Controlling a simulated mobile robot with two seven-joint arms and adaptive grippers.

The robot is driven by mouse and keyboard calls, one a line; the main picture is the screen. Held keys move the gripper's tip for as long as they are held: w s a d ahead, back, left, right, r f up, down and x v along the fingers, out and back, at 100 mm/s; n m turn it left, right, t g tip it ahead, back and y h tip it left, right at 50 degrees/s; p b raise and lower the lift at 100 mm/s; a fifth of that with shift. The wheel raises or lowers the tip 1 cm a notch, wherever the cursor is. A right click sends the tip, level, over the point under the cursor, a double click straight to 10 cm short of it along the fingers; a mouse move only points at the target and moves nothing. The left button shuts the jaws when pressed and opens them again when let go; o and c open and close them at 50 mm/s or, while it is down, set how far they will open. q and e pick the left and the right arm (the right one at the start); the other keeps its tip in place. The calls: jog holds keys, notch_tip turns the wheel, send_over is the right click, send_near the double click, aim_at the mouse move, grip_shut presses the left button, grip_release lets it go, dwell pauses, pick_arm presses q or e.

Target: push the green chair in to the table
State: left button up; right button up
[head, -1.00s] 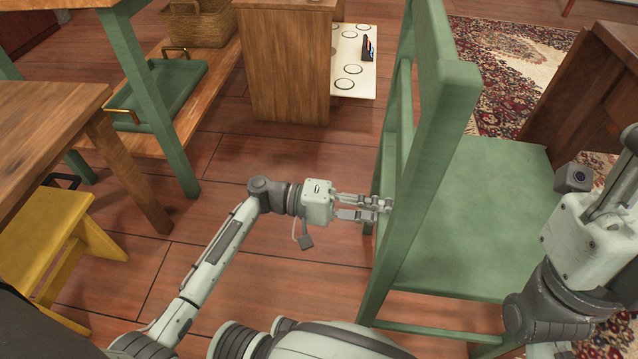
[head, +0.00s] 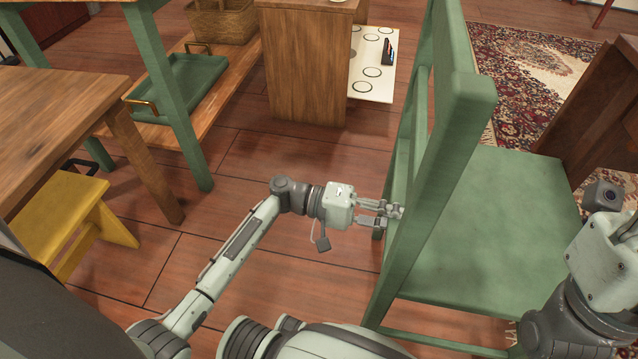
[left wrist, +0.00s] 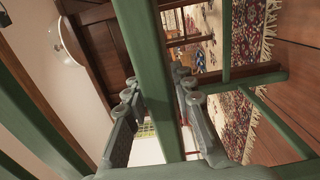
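The green chair (head: 485,235) stands right of centre in the head view, its tall back towards me and its seat extending right. My left gripper (head: 394,214) is at the chair's back, its fingers spread. In the left wrist view, a green bar of the chair (left wrist: 150,65) runs between the open fingers (left wrist: 158,92); contact is unclear. A dark brown wooden piece (head: 605,110), possibly the table, stands beyond the seat at the right and is cut off by the frame. My right gripper is at the right edge, its fingertips out of frame.
A patterned rug (head: 510,75) lies beyond the chair. A wooden cabinet (head: 305,65) and a green shelf unit with a green tray (head: 190,85) stand at the back. A yellow stool (head: 65,215) is beside a wooden table (head: 60,105) at left. Floor left of the chair is clear.

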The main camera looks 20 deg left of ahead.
pick_arm(q)
jog(key=o, duration=0.4)
jog(key=shift+a+r, duration=0.1)
jog(key=s+a, duration=0.1)
jog(key=a, duration=1.1)
jog(key=shift+s+b, duration=0.35)
jog(key=shift+s, duration=0.05)
